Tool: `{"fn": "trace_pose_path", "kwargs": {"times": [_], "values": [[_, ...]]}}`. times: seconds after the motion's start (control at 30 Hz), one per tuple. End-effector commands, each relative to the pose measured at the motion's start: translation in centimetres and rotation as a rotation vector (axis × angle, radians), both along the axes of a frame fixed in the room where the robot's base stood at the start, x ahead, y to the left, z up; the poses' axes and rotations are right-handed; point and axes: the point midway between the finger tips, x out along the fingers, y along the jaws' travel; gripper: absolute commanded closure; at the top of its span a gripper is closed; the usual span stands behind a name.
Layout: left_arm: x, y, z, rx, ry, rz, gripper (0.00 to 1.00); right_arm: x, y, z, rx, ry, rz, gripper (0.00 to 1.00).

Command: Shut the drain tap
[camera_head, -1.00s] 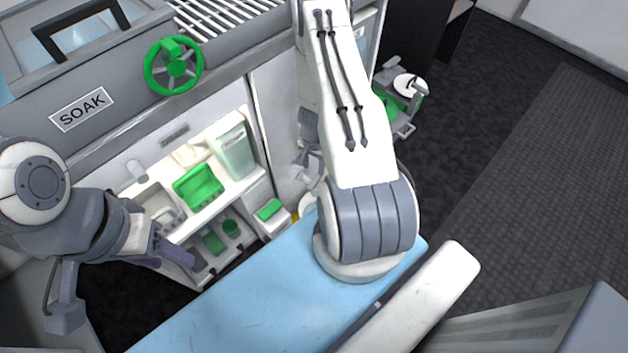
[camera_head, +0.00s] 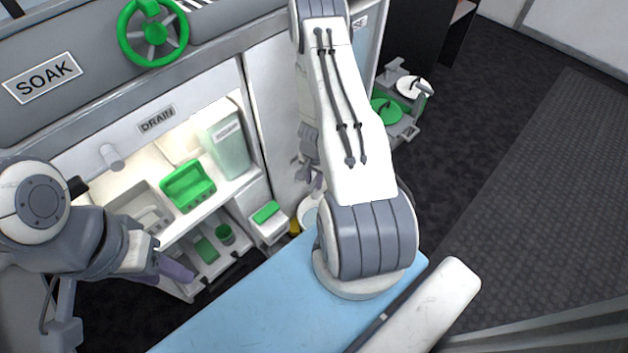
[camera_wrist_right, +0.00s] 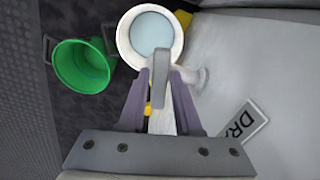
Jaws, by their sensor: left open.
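The drain tap shows in the right wrist view as a grey lever (camera_wrist_right: 161,72) above a pale pipe (camera_wrist_right: 163,118). The lever lies between the two purple-grey fingers of my right gripper (camera_wrist_right: 160,88); whether they press on it I cannot tell. A white bucket (camera_wrist_right: 134,22) with pale blue liquid stands just beyond the fingertips. My left gripper (camera_head: 172,268) is open and empty before the lower shelves.
A green bucket (camera_wrist_right: 82,65) stands left of the white one. Dark floor (camera_head: 480,130) is clear at the right.

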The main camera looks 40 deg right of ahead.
Motion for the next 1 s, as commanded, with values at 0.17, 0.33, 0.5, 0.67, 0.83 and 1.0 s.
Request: {"fn": "trace_pose_path", "kwargs": {"times": [0.17, 0.33, 0.5, 0.67, 0.83, 1.0], "values": [[0.0, 0.0, 0.0, 0.0, 0.0, 0.0, 0.5, 0.01, 0.0, 0.0, 0.0, 0.0, 0.0, 1.0], [0.0, 0.0, 0.32, 0.0, 0.0, 0.0, 0.5, 0.09, 0.03, 0.1, 0.0, 0.0, -0.089, 1.0], [-0.01, 0.0, 0.62, 0.0, 0.0, 0.0, 0.5, 0.22, 0.04, 0.05, 0.0, 0.0, -0.239, 1.0], [0.0, 0.0, 0.59, 0.0, 0.0, 0.0, 0.5, 0.24, 0.05, -0.02, 0.0, 0.0, -0.268, 1.0], [0.0, 0.0, 0.58, 0.0, 0.0, 0.0, 0.5, 0.24, 0.04, -0.02, 0.0, 0.0, -0.268, 0.71], [0.0, 0.0, 0.58, 0.0, 0.0, 0.0, 0.5, 0.24, 0.04, -0.02, 0.0, 0.0, -0.266, 0.45]]}}
